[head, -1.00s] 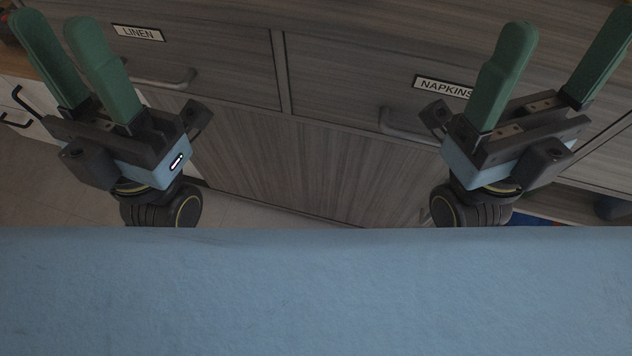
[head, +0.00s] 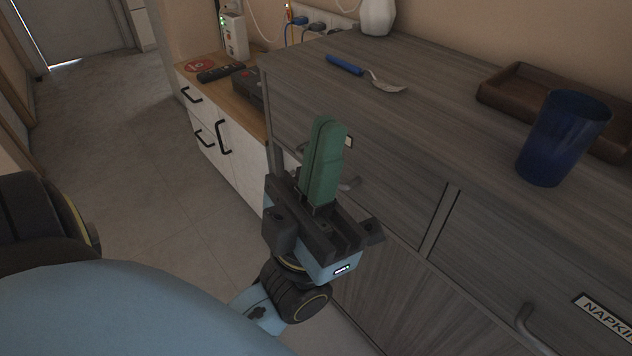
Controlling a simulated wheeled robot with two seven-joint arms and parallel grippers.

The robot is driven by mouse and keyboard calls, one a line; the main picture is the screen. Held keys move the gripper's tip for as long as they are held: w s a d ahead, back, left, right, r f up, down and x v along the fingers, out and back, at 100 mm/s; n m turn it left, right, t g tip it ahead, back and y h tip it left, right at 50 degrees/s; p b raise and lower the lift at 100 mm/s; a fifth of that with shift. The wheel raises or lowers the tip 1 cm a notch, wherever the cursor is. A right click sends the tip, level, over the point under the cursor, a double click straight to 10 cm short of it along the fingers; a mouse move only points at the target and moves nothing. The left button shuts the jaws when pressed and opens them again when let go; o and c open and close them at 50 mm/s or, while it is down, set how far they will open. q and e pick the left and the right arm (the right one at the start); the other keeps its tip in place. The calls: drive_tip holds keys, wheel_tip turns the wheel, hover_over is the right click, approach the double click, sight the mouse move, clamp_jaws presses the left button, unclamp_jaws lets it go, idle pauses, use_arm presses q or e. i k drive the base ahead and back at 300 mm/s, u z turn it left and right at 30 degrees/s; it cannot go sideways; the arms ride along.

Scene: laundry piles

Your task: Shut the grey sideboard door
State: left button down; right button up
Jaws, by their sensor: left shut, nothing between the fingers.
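The grey wood-grain sideboard (head: 440,120) runs along the right side of the head view. Below its drawers is a front panel with upright grain (head: 385,290), partly hidden by my left gripper; I cannot tell whether this is the door or how far any door stands open. My left gripper (head: 328,125) is shut and empty, its green fingers together and pointing up. It appears in front of the sideboard's left drawer, covering most of that drawer's label and part of its handle (head: 349,184). My right gripper is out of view.
A white cabinet with black handles (head: 228,150) adjoins at left. The floor (head: 120,150) left of it is clear.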

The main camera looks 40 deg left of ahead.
sight(404, 306)
drive_tip(key=z, duration=2.3)
drive_tip(key=k, duration=1.3)
drive_tip(key=u, duration=2)
drive_tip(key=i, duration=0.5)
drive_tip(key=z, duration=0.05)
